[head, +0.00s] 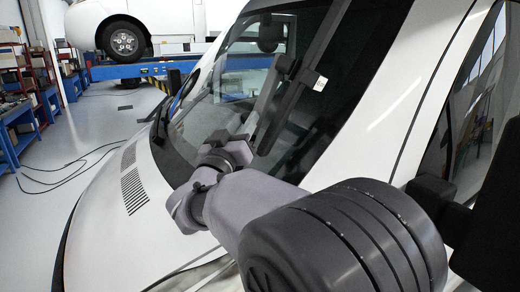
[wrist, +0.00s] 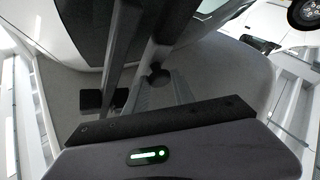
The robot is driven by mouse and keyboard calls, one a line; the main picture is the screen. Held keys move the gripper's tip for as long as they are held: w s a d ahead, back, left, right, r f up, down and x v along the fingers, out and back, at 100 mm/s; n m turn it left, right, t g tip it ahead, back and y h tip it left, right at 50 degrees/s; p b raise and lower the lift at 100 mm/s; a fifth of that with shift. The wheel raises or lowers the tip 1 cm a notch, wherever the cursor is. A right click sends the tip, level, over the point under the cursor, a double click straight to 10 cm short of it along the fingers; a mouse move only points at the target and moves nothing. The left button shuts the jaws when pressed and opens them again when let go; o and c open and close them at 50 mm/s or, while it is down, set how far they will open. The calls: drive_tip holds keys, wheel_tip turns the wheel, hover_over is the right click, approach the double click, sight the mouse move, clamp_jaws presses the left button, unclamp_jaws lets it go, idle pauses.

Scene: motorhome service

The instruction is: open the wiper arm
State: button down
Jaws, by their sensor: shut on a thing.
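The wiper arm (head: 330,32) is a dark, slim bar in front of the windshield (head: 205,110). It runs down from the top edge of the head view into the jaws. In the wrist view dark bars run up from my gripper's front edge. There I cannot clearly separate the wiper arm from the fingers. Whether the wiper arm stands off the glass is hard to tell, and its lower part is hidden behind my gripper.
The white motorhome's hood (head: 105,215) lies at the left below the windshield. A white pillar (head: 405,75) and a dark side mirror (head: 490,225) are at the right. A white vehicle on a blue lift (head: 135,71) stands behind.

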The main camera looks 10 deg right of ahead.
drive_tip(key=s+a+f+n+t+h+b, duration=0.1)
drive_tip(key=s+a+b, duration=0.4)
drive_tip(key=b, duration=0.6)
drive_tip(key=shift+a+n+t+h, duration=0.4)
drive_tip(key=shift+a+t+h, duration=0.2)
drive_tip(key=shift+a+t, duration=0.5)
drive_tip(key=shift+s, duration=0.1)
drive_tip(key=c, duration=1.1)
unclamp_jaws()
drive_tip(key=b+v, duration=0.5)
drive_tip(key=v, duration=1.2)
drive_tip(key=shift+s, duration=0.2)
